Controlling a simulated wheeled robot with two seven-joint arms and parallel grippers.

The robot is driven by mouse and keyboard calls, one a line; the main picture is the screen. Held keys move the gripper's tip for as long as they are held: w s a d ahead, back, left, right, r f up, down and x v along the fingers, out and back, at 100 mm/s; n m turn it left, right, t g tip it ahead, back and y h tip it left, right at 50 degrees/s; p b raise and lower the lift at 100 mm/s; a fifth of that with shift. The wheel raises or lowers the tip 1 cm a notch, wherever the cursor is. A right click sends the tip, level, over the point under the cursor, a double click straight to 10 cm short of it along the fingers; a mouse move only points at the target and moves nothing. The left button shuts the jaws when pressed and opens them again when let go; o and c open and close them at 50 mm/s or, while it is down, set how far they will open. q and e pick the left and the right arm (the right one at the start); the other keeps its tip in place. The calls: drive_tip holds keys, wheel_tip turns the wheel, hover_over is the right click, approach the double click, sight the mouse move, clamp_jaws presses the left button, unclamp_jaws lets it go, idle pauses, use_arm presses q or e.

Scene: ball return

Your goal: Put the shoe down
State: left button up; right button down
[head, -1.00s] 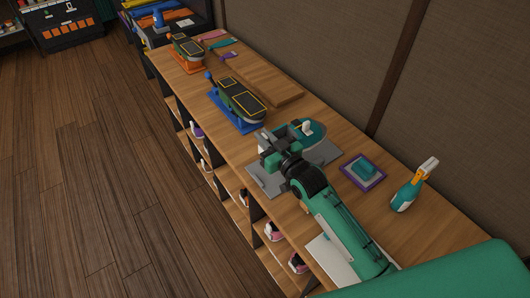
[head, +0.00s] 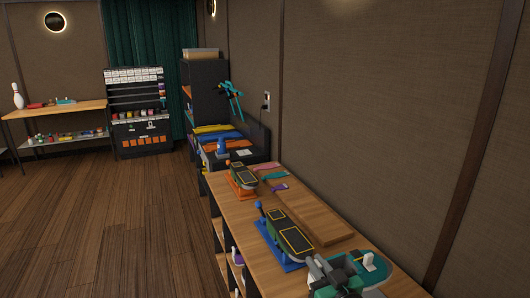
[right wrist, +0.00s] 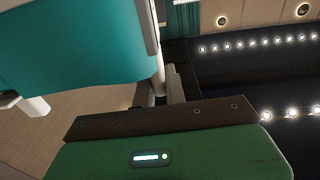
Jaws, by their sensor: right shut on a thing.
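My right gripper (head: 338,275) is at the bottom of the head view, above the near part of the wooden counter. It is shut on what appears to be the shoe, a teal thing with a white part (head: 376,276). A large teal surface (right wrist: 80,45) fills the upper left of the right wrist view, close to the fingers. The gripper hides part of it, and I cannot tell whether it touches the support below. My left gripper is not in view.
A blue stand (head: 290,260) and an orange stand (head: 236,188), each with a dark, yellow-edged top, stand along the counter (head: 228,208). A wooden board (head: 318,226) lies at the wall side. Open floor (head: 110,220) is on the left.

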drive_tip(key=s+d+f+m+h, duration=0.2)
drive_tip(key=s+d+f+h, duration=0.1)
drive_tip(key=s, duration=0.4)
drive_tip(key=s+d+f+m+t+h, duration=0.1)
drive_tip(key=s+d+f+m+h, duration=0.1)
drive_tip(key=s, duration=0.5)
drive_tip(key=shift+s+d+f+h, duration=0.25)
drive_tip(key=shift+d+f+h, duration=0.35)
drive_tip(key=shift+d+f, duration=0.9)
drive_tip(key=shift+a+f, duration=0.2)
drive_tip(key=shift+a, duration=0.1)
